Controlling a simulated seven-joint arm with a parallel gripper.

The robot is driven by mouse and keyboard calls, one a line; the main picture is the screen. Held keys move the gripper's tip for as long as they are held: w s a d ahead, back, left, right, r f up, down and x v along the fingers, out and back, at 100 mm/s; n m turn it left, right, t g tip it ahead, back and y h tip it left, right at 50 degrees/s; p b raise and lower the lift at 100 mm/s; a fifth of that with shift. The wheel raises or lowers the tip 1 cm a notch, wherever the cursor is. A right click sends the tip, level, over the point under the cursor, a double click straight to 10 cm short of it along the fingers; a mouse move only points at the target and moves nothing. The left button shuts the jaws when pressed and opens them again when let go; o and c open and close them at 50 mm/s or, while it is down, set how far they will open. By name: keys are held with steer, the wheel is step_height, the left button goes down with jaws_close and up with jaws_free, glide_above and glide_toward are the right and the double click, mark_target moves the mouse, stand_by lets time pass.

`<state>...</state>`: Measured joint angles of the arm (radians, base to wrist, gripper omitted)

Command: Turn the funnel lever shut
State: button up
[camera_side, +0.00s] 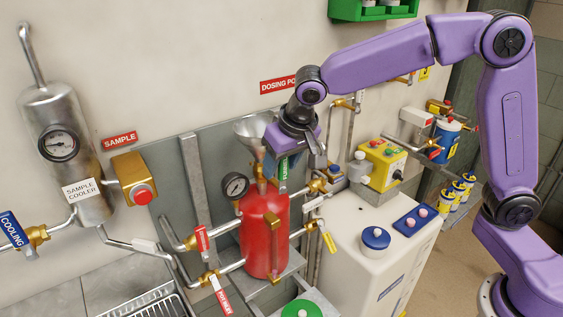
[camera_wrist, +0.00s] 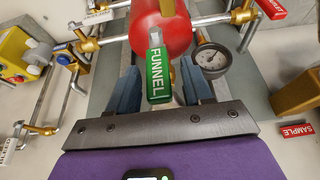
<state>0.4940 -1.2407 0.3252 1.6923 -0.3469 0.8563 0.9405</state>
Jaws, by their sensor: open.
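The funnel lever has a green handle marked FUNNEL (camera_wrist: 159,76). In the side view its green handle (camera_side: 284,168) stands roughly upright above the red vessel, partly covered by my gripper (camera_side: 299,152). In the wrist view my gripper (camera_wrist: 160,80) is open, with one blue finger on each side of the handle. A gap shows on both sides, and the fingers do not appear to touch it. The red vessel (camera_side: 265,235) is below the lever. The steel funnel (camera_side: 252,126) is just left of my gripper; the lever's pivot is hard to see.
A pressure gauge (camera_side: 235,186) sits close by on the vessel's left; it also shows in the wrist view (camera_wrist: 212,60). Other levers surround the vessel, including a yellow one (camera_side: 329,241) and a red one (camera_side: 201,238). A yellow control box (camera_side: 381,165) stands to the right.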

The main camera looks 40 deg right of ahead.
jaws_close()
steer(key=shift+d, duration=0.1)
steer(key=shift+d+f+m+y, duration=0.1)
steer(key=shift+d+m+y, duration=0.1)
steer(key=shift+d+y, duration=0.45)
steer(key=shift+d+f+m+y, duration=0.1)
steer(key=shift+d+m+y, duration=0.15)
steer(key=shift+y, duration=0.7)
steer(key=d+f+m+t+y, duration=0.2)
steer(key=f+y, duration=0.4)
steer(key=y, duration=0.7)
steer(key=shift+d+f+m, duration=0.2)
steer(key=shift+d+m, duration=0.65)
steer(key=shift+d, duration=0.5)
steer(key=shift+t+y, duration=0.3)
